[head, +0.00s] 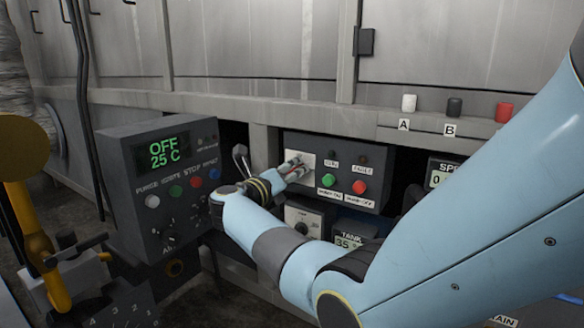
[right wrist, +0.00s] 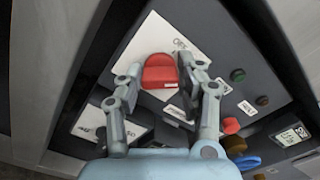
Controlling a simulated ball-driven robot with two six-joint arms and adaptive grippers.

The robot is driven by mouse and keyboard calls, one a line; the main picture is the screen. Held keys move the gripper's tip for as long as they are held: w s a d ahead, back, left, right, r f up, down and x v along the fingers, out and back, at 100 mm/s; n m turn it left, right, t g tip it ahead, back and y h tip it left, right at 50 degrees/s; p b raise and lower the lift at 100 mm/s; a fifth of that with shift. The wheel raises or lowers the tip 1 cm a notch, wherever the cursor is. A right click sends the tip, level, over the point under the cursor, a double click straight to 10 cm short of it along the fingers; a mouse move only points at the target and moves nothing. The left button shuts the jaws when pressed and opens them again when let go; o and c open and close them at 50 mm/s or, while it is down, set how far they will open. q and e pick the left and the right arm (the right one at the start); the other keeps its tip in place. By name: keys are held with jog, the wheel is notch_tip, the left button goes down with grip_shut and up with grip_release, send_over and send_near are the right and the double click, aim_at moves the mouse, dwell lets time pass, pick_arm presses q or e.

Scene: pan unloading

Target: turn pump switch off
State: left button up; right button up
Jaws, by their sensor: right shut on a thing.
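A red switch (right wrist: 160,72) sits on a white plate on the dark control panel. In the right wrist view it lies between the two fingers of my right gripper (right wrist: 158,85), which is shut on it. In the head view my right gripper (head: 291,169) is at the white plate (head: 309,158) at the panel's upper left and mostly covers the switch. My left gripper does not show.
Right of the switch, the panel carries a green button (head: 328,180) and a red button (head: 359,187). A grey control box (head: 140,165) reading OFF, 25 C stands to the left. Black, white and red knobs sit on the ledge above right. My right arm covers the lower right.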

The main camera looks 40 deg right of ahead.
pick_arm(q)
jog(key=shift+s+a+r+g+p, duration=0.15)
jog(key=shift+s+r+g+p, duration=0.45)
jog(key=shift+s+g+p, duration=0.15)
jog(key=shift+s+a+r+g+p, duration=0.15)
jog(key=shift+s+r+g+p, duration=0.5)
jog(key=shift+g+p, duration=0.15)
pick_arm(e)
jog(key=shift+w+a+f+n, duration=0.1)
jog(key=shift+n, duration=4.8)
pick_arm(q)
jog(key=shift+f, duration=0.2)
pick_arm(e)
jog(key=o, duration=1.2)
jog(key=shift+c, duration=0.2)
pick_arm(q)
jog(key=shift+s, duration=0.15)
pick_arm(e)
jog(key=v, duration=1.2)
jog(key=shift+f+n+t, duration=0.1)
jog(key=shift+n+t, duration=0.2)
